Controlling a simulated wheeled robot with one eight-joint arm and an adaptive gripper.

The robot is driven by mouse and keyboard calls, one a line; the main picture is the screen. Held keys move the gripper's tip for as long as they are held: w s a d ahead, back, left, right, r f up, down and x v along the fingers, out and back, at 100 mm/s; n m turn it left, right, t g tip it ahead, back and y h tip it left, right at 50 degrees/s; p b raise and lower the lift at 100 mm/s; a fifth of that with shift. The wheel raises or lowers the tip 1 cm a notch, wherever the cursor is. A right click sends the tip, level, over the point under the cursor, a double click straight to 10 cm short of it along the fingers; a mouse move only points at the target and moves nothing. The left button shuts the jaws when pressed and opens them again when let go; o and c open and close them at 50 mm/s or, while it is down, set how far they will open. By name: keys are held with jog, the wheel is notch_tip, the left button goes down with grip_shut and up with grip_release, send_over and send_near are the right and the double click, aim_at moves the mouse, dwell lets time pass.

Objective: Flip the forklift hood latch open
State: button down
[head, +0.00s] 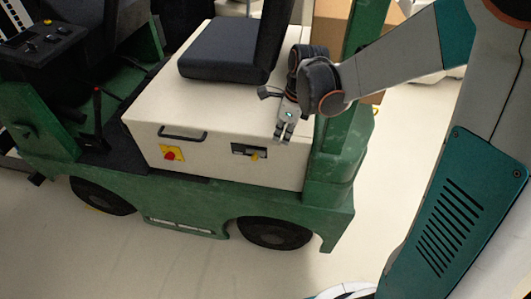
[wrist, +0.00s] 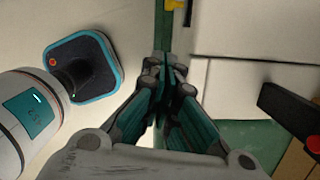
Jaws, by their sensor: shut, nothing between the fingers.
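The forklift's cream hood (head: 215,105) is closed under the black seat. On its side face is the latch (head: 249,151), a dark recessed plate with a small yellow lever at its lower right. My gripper (head: 283,139) points down by the same side face, to the right of the latch and apart from it in the picture. Its fingers are together and empty. In the wrist view the fingertips (wrist: 172,62) meet at the centre. A yellow piece (wrist: 174,5) beside a dark strip shows at the top edge, probably the latch, cut off by the frame.
A black handle (head: 182,133) and a red knob on a yellow plate (head: 170,155) are left of the latch. The black seat (head: 228,52) stands on the hood. A green post (head: 340,150) rises at the right. The floor (head: 200,268) in front is clear.

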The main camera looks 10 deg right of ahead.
aim_at(255, 155)
jog(key=w+a+f+b, duration=0.1)
jog(key=a+f+b, duration=0.1)
jog(key=f, duration=0.3)
jog(key=w+a+f+b, duration=0.2)
jog(key=f+b, duration=0.1)
jog(key=f, duration=0.3)
jog(key=shift+a+f, duration=0.3)
